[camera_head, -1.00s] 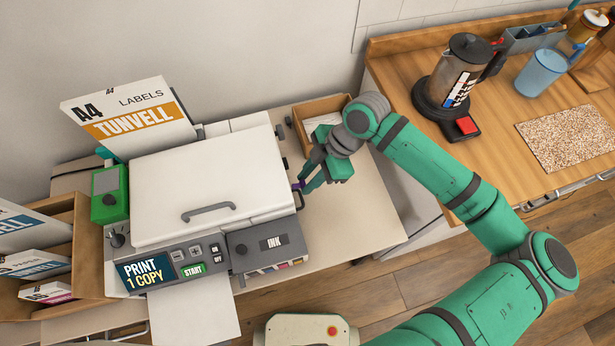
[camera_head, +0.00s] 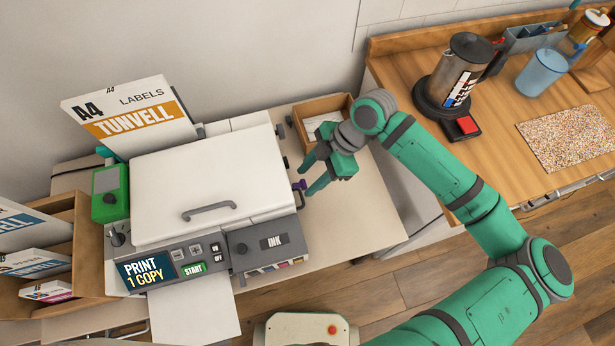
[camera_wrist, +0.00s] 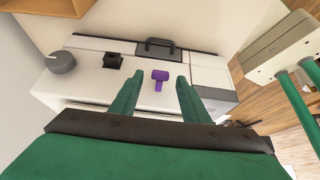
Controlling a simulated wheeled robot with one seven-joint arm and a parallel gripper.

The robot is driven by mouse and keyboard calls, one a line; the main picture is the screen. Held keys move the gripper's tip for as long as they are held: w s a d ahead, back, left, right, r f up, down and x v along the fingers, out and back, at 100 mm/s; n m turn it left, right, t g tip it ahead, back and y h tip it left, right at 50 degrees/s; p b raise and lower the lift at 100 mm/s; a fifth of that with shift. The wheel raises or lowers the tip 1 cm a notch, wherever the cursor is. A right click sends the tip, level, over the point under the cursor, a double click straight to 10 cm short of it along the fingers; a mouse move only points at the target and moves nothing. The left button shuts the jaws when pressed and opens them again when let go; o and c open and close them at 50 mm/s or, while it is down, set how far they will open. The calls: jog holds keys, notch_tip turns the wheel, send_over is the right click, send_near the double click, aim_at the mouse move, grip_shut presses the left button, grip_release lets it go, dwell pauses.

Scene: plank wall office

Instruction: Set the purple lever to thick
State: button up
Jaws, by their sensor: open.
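The purple lever (camera_head: 299,185) sticks out of the right side of the white printer (camera_head: 205,185). In the wrist view the lever (camera_wrist: 159,78) shows a wide head on a short stem, on the printer's pale side face. My gripper (camera_head: 308,178) is open and empty, just to the right of the lever. In the wrist view its two green fingers (camera_wrist: 155,88) stand left and right of the lever, with a gap on both sides. The fingers look short of the lever and do not visibly touch it. I cannot read any thickness markings.
A black square knob (camera_wrist: 114,61) and a grey round dial (camera_wrist: 61,62) are on the same printer side.

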jog(key=v, duration=0.9)
jog(key=shift+r, duration=0.35)
jog(key=shift+d, duration=0.15)
